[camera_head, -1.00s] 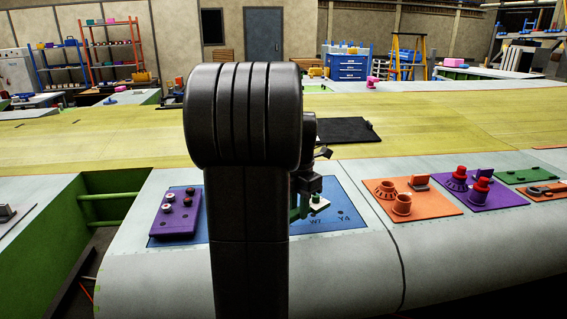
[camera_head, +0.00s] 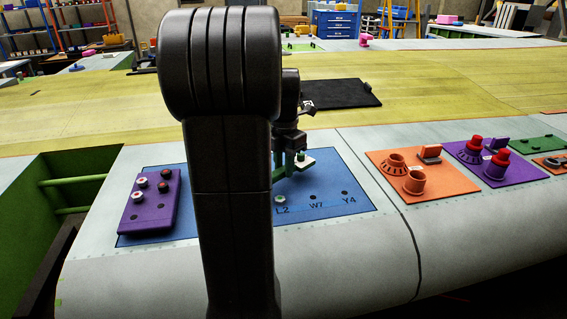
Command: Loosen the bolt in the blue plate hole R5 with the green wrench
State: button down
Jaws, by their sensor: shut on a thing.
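The blue plate (camera_head: 345,206) lies on the pale wing skin, with the labels L2, W7 and Y4 beside holes at its front right. A pale hex bolt head (camera_head: 281,199) sits at L2. The R5 label is not visible; my dark arm covers the plate's middle. My gripper (camera_head: 292,160) is beyond my arm, over the plate's back part, and is shut on the green wrench (camera_head: 279,174). The wrench is partly hidden by my arm, and I cannot tell whether it touches a bolt.
A purple block (camera_head: 148,208) with red and white knobs stands on the plate's left. Orange (camera_head: 382,158) and purple (camera_head: 521,178) panels with upright fittings lie to the right. A black mat (camera_head: 342,93) lies on the yellow surface behind. An open green-walled gap (camera_head: 75,165) is at left.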

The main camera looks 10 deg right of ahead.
jog(key=shift+f+b, duration=0.45)
jog(key=shift+f, duration=0.35)
jog(key=shift+w+d+p, duration=0.1)
jog(key=shift+d+p, duration=0.05)
jog(key=shift+p, duration=0.2)
jog(key=shift+f+b, duration=0.4)
jog(key=shift+f, duration=0.35)
jog(key=shift+w+a+r+n+p, duration=0.15)
jog(key=shift+w+a+n+p, duration=0.2)
jog(key=shift+w+n+p, duration=0.05)
jog(key=shift+w+a+n+p, duration=0.4)
jog(key=shift+w+a+n, duration=0.2)
jog(key=shift+n, duration=0.2)
